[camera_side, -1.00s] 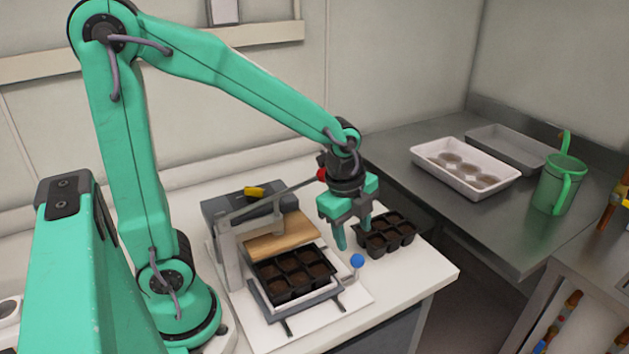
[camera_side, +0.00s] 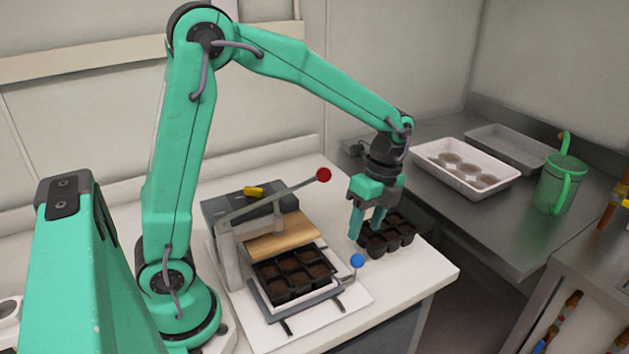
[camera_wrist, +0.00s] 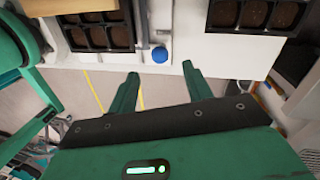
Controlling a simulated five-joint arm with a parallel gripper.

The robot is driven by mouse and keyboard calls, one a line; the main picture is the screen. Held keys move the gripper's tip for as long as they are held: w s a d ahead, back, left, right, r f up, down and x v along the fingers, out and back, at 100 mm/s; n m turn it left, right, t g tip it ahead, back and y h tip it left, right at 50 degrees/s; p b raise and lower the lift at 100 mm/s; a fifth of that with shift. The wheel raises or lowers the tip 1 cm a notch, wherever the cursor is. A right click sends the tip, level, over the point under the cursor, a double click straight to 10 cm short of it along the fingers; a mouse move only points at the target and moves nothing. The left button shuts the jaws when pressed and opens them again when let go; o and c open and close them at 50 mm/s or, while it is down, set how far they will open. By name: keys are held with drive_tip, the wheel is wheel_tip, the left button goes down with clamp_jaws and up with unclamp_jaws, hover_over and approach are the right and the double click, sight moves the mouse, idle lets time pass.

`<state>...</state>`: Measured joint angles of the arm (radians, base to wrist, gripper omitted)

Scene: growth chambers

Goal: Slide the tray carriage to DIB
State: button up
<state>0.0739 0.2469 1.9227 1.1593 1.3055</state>
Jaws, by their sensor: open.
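The tray carriage (camera_side: 310,298) sits on the rails at the front of the press and carries a black cell tray (camera_side: 293,276) filled with soil. A blue knob (camera_side: 357,261) stands at the carriage's right side. It also shows in the wrist view (camera_wrist: 159,54), just beyond the fingertips. My gripper (camera_side: 366,233) is open and empty, to the right of the carriage and above the blue knob in the side picture. Its two fingers (camera_wrist: 160,72) are apart in the wrist view, with the knob apart from them. I cannot read any DIB label.
The press has a wooden plate (camera_side: 281,236), a lever with a red knob (camera_side: 324,174) and a yellow piece (camera_side: 254,191). A second black cell tray (camera_side: 398,236) lies right of my gripper. The table's right edge is close by.

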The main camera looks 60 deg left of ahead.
drive_tip(key=shift+s+d+f, duration=0.1)
drive_tip(key=shift+s+f, duration=0.15)
drive_tip(key=shift+f, duration=1)
drive_tip(key=shift+s+d+f, duration=0.1)
drive_tip(key=shift+s+f, duration=0.15)
drive_tip(key=shift+f, duration=1.05)
drive_tip(key=shift+s+f, duration=0.25)
drive_tip(key=shift+f, duration=1)
clamp_jaws()
